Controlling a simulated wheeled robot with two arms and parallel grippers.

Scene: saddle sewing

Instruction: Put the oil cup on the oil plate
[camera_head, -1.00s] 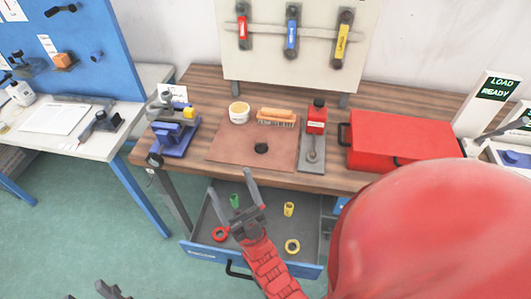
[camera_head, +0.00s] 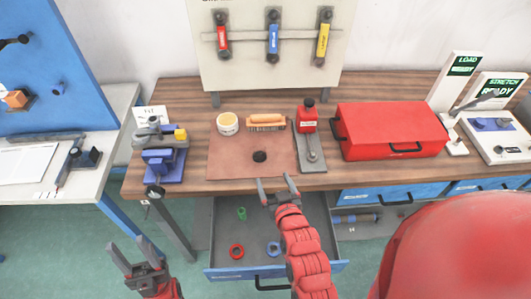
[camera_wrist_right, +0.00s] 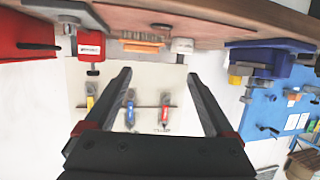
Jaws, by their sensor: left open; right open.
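A small round black cup-like piece (camera_head: 260,156) lies on the brown mat; I cannot tell for sure that it is the oil cup. A grey plate (camera_head: 313,167) to its right carries a round metal piece near its front and a red bottle with a black cap (camera_head: 307,120) at its back. The bottle also shows in the right wrist view (camera_wrist_right: 90,46). My right gripper (camera_head: 276,183) is open and empty, by the table's front edge just below the mat in the head view. My left gripper (camera_head: 134,252) is open and empty, low at the left, away from the table.
A brown mat (camera_head: 225,167) holds a round tin (camera_head: 228,123) and a brush (camera_head: 266,122). A purple-blue device (camera_head: 162,165) stands left, a red box (camera_head: 389,130) right. An open drawer (camera_head: 222,270) juts out below, holding a green piece, a red ring and a blue ring.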

